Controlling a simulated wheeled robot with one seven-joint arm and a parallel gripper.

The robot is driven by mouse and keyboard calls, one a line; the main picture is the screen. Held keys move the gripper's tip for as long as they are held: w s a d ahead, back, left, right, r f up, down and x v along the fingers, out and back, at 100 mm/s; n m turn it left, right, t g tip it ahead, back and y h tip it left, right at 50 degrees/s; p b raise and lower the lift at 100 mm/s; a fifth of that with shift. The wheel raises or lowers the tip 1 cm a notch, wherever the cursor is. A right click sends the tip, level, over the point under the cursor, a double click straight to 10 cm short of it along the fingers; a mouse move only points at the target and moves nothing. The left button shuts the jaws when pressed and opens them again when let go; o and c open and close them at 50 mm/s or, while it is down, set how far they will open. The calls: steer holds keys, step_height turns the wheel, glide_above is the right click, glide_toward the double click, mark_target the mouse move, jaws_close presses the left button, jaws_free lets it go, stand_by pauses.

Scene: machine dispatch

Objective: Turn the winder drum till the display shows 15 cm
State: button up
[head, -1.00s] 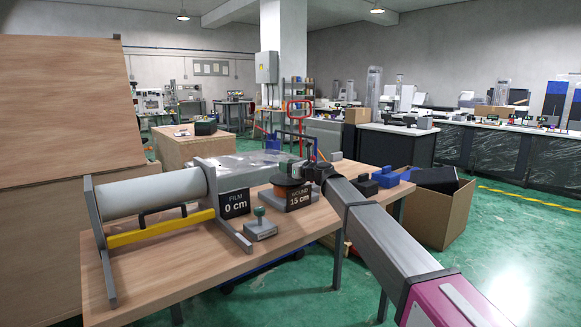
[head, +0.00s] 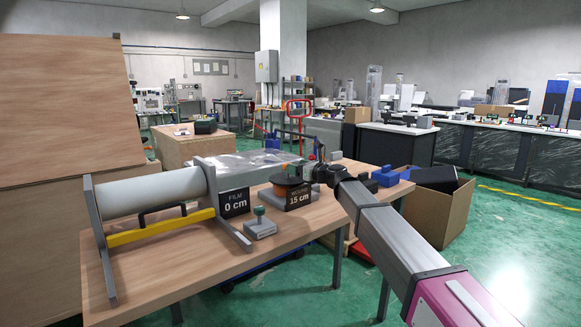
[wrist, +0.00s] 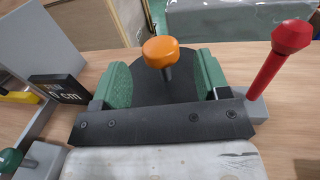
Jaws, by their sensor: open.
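In the wrist view, an orange knob (wrist: 160,50) stands over a black disc (wrist: 165,88). My gripper (wrist: 163,75) is open, with one green pad on each side of the knob in the picture and visible gaps between; I cannot tell the height difference. In the head view, the dark end of my arm (head: 325,172) is right of the drum. The fingertips are not clear there.
A white film roll (head: 150,193) sits in a grey stand at left, beside a display (head: 235,203) reading FILM 0 cm. A green-knobbed block (head: 261,225) stands in front. A red-handled lever (wrist: 283,52) rises close to the right pad. Blue blocks (head: 387,175) lie at the bench's right.

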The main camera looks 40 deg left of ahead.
steer(key=d, duration=0.5)
steer(key=shift+d, duration=0.2)
steer(key=shift+d, duration=0.1)
